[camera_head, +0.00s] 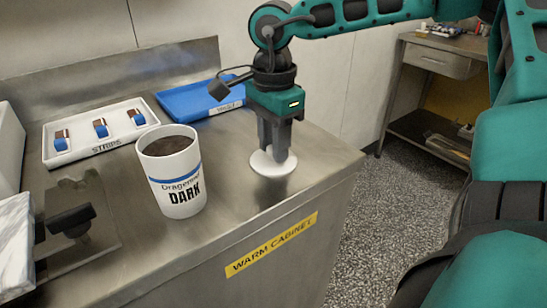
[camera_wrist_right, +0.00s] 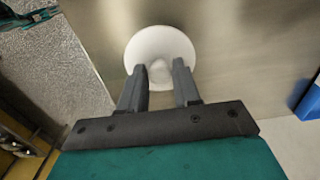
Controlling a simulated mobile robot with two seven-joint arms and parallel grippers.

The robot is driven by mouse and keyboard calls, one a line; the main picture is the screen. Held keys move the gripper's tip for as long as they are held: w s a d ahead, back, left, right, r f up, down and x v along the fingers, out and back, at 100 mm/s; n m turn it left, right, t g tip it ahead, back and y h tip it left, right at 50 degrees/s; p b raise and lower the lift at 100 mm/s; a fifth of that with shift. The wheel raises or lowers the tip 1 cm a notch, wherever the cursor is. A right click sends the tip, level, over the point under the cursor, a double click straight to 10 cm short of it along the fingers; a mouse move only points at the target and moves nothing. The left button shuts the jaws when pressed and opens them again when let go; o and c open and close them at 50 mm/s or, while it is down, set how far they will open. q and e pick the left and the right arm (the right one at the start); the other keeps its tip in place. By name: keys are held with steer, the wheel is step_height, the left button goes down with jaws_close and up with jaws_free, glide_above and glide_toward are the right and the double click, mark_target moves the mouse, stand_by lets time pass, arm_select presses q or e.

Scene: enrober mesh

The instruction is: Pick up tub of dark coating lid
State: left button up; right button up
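The lid (camera_head: 272,163) is a round white disc with a small raised knob. It lies flat on the steel cabinet top, right of the tub. The open tub of dark coating (camera_head: 180,193) is white with a blue band and the word DARK, with dark brown coating inside. My right gripper (camera_head: 275,150) points down over the lid. In the right wrist view the lid (camera_wrist_right: 160,45) lies under the fingertips, and my right gripper (camera_wrist_right: 160,72) is open with its fingers on either side of the knob. I cannot tell whether they touch it. My left gripper is not in view.
A white tray marked STRIPS (camera_head: 85,154) holds several blue-handled pieces behind the tub. A blue tray (camera_head: 195,101) lies at the back. A black-handled tool (camera_head: 72,220) is at left. The warm cabinet's edge (camera_head: 305,205) is close to the lid, with floor beyond.

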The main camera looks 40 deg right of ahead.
jaws_close()
steer(key=shift+r, duration=0.1)
